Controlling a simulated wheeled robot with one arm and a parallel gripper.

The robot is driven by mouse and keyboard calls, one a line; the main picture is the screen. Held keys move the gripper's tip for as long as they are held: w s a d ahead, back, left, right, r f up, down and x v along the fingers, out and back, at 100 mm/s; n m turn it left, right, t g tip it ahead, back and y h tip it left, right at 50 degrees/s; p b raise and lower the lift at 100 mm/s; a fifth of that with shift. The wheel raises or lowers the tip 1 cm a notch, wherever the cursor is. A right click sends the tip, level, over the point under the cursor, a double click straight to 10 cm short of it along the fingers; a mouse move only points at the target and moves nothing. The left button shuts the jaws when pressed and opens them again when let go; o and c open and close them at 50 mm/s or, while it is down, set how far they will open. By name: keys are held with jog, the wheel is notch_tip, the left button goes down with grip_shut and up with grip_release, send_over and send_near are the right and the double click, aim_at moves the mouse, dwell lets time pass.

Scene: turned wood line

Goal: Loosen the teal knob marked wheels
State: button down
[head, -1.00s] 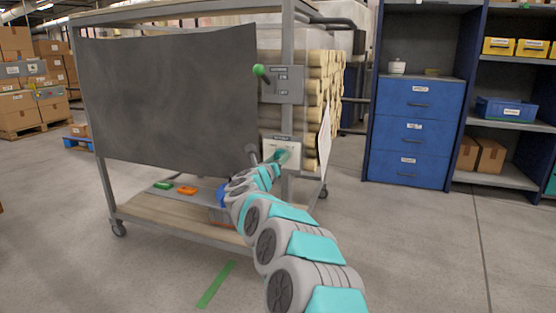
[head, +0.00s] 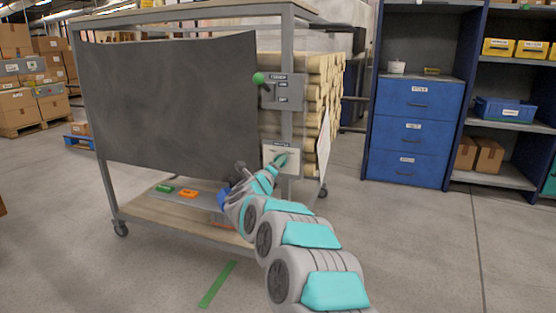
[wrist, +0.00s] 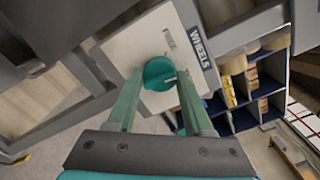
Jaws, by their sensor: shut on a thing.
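The teal knob (wrist: 159,74) is round with a raised grip bar and sits on a pale square plate (wrist: 148,46). A label reading WHEELS (wrist: 201,47) is beside it on the plate. The plate also shows in the head view (head: 294,158), on the cart's front post. My gripper (wrist: 160,82) has its two teal fingers on either side of the knob, shut on it. In the head view my gripper (head: 279,162) reaches the plate and hides most of the knob.
The wheeled cart (head: 289,75) carries stacked wood and a dark panel (head: 175,95). A grey plate with a green-ended lever (head: 259,79) is above the knob. Orange (head: 187,194) and green (head: 164,188) items lie on the lower shelf. Blue drawers (head: 408,130) stand at right.

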jog(key=n+p, duration=0.9)
jog(key=n, duration=0.1)
jog(key=shift+r, duration=0.1)
jog(key=shift+n, duration=0.4)
jog(key=shift+c, duration=1.5)
grip_release()
jog(key=shift+s, duration=0.1)
jog(key=v, duration=0.7)
jog(key=shift+s+a+b, duration=0.15)
jog(key=shift+s+b, duration=0.15)
jog(key=shift+b, duration=0.05)
